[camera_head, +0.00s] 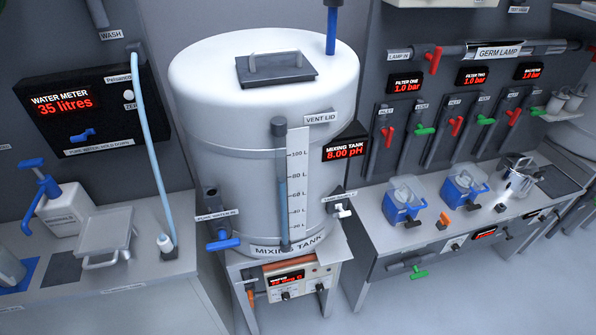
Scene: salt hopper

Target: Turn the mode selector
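No control with a readable "mode selector" label shows, so I cannot tell which one it is. A control box (303,272) with a red display and small dark knobs (286,296) sits under the mixing tank (250,185); its lettering is too small to read. The black water meter panel (60,93) at the left reads 35 litres and carries a round white knob (129,96) and a blue lever (83,134). Neither gripper is in view.
The right bench (375,232) holds blue clear-lidded containers (403,200), an orange piece (444,220) and a metal jug (518,175). Red and green valve handles line the wall above. The left bench holds a tray (103,232) and a dispenser (65,208). Floor is clear at the lower right.

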